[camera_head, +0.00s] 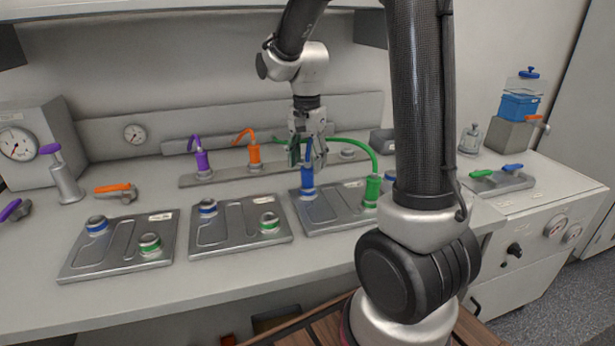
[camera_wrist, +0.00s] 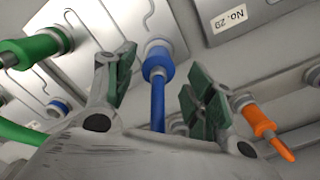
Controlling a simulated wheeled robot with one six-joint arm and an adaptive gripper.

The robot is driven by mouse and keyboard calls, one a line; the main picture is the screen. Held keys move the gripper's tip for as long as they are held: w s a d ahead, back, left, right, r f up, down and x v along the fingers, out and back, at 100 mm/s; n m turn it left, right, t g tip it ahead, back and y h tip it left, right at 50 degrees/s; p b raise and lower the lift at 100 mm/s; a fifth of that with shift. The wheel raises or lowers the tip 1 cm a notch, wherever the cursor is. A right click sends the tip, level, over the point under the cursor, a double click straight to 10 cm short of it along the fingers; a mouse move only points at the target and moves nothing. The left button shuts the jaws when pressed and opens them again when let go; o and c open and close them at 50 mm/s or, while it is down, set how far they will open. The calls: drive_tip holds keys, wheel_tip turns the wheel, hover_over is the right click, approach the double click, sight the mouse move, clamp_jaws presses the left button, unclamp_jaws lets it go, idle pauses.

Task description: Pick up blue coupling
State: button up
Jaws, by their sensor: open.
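The blue coupling (camera_head: 307,182) stands upright on the blue-ringed port of the right-hand metal plate (camera_head: 338,216), with a blue hose rising from its top. In the wrist view the blue coupling (camera_wrist: 158,66) lies between and beyond the two green-padded fingers, its hose running back toward the palm. My gripper (camera_head: 307,150) is above the coupling, pointing down, with its fingers apart on either side of the hose. It also shows open in the wrist view (camera_wrist: 160,90). I see no finger touching the coupling body.
A green coupling (camera_head: 372,190) with an arching green hose stands on the same plate, close to the right. Orange (camera_head: 254,155) and purple (camera_head: 203,161) couplings stand on the rear rail (camera_head: 225,176). Two more plates lie left. The front counter strip is clear.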

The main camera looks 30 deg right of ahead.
sight(308, 174)
wheel_tip(308, 174, down, 5)
drive_tip(key=shift+r, duration=0.1)
drive_tip(key=shift+s, duration=0.1)
drive_tip(key=shift+c, duration=0.3)
drive_tip(key=c, duration=1.1)
drive_tip(key=shift+r, duration=0.1)
wheel_tip(308, 174, up, 10)
